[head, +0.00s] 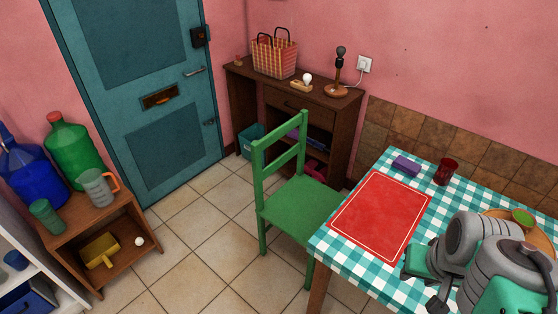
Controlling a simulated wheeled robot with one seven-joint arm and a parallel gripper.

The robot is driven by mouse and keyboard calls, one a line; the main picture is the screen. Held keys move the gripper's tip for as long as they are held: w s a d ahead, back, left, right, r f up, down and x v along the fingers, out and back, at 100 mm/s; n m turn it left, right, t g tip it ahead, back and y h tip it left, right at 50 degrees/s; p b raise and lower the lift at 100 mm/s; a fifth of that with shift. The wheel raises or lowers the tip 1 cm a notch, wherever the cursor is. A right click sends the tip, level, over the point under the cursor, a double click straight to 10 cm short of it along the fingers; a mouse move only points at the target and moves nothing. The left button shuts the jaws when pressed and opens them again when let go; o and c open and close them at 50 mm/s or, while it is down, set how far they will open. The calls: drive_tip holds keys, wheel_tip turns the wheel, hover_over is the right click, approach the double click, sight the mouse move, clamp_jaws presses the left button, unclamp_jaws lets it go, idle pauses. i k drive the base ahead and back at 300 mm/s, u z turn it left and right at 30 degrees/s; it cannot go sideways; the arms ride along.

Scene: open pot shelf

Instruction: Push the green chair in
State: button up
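The green chair (299,205) stands upright on the tiled floor at the left end of the table. Its backrest (280,153) is on the side away from the table, and the front of its seat lies close to the table's edge. The table has a teal checked cloth (347,252) and a red mat (381,215). My arm shows at the lower right, over the right part of the table and well apart from the chair. I cannot make out my gripper's fingers.
A dark wooden desk (241,94) stands behind the chair. A low shelf (77,216) and the teal door (133,70) are at the left. A purple block (406,166) and a red cup (446,171) stand on the table. The floor (190,252) left of the chair is clear.

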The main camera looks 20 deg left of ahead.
sight(299, 208)
drive_tip(key=u, duration=0.45)
drive_tip(key=k, duration=1.15)
drive_tip(key=u, duration=1.3)
drive_tip(key=i, duration=3)
drive_tip(key=z, duration=0.95)
drive_tip(key=i, duration=0.8)
drive_tip(key=z, duration=1.2)
drive_tip(key=i, duration=0.4)
drive_tip(key=z, duration=0.25)
